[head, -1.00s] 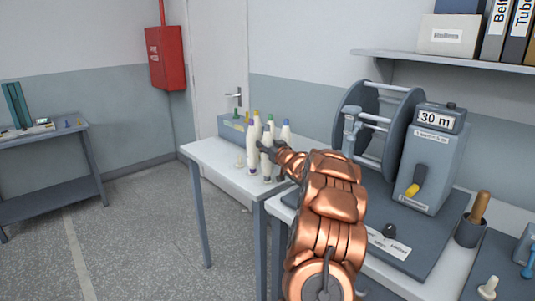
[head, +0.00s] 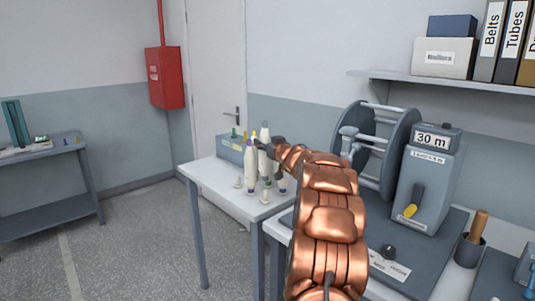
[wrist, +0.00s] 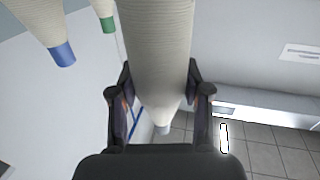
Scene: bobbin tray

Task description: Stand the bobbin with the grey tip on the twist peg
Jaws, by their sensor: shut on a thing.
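My gripper (head: 264,146) is shut on a cream bobbin (head: 263,162), held roughly upright above the small white table. In the wrist view this bobbin (wrist: 157,50) runs between my two fingers (wrist: 158,98), and its grey tip (wrist: 164,128) shows past them. Other cream bobbins, one with a purple lower end (head: 250,170), stand close below and beside it on the table. In the wrist view a blue tip (wrist: 62,54) and a green tip (wrist: 107,25) show at the upper left. I cannot tell which peg is the twist peg.
A winder (head: 430,185) with a reel and crank stands on the right-hand bench. A side table (head: 45,152) is at far left.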

